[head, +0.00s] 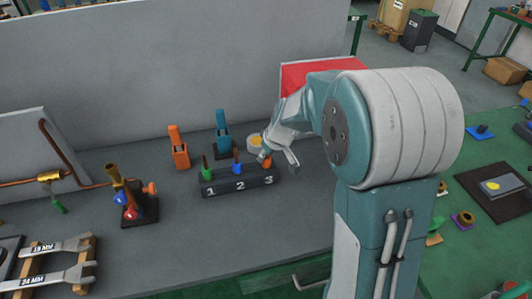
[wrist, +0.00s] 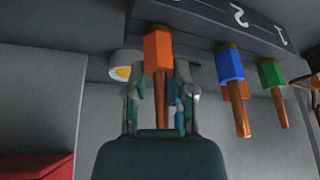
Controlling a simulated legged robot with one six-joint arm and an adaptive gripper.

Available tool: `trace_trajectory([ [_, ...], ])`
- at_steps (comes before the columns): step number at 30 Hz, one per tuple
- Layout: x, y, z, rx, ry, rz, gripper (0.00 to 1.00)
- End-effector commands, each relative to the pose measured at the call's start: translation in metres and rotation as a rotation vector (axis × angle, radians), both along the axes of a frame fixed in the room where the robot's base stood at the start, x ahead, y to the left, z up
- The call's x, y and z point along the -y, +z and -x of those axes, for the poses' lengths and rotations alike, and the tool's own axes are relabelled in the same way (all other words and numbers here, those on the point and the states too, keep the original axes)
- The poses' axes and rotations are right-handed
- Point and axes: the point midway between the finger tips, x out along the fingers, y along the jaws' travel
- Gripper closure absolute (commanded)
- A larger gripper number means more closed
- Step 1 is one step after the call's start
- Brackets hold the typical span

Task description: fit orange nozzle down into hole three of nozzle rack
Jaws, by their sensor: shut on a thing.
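The dark nozzle rack (head: 238,187) lies on the grey bench, with white numbers 1, 2 and 3 on its front. A green nozzle (head: 207,173) stands at one and a blue nozzle (head: 237,167) at two. The orange nozzle (head: 266,161) is at the rack's end by number three. My gripper (wrist: 160,95) is shut on the orange nozzle, its fingers either side of the copper tip in the wrist view. The orange hex body (wrist: 158,52) meets the rack's top there, roughly in line with the blue and green ones. How deep it sits cannot be told.
Behind the rack stand an orange tool (head: 179,150), a blue tool (head: 222,134) and a pale round object with a yellow centre (head: 255,140). A red box (head: 305,74) is behind my arm. A stand with coloured parts (head: 135,203) is at left. Bench in front is clear.

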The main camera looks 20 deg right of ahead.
Motion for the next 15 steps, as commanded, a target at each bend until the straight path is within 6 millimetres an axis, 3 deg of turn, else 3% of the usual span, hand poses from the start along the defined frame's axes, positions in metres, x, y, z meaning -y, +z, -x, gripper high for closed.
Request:
trace_trajectory([
  [2, 0.0001, -0.0017, 0.0, 0.0, 0.0, 0.0, 1.0],
  [3, 0.0, -0.0018, -0.0001, 0.0, 0.0, 0.0, 0.58],
  [5, 0.0, -0.0015, 0.0001, 0.0, 0.0, 0.001, 0.31],
  [6, 0.0, -0.0014, 0.0002, 0.0, 0.0, 0.0, 0.26],
  [15, 0.0, -0.0019, 0.0001, -0.001, 0.0, 0.0, 0.26],
])
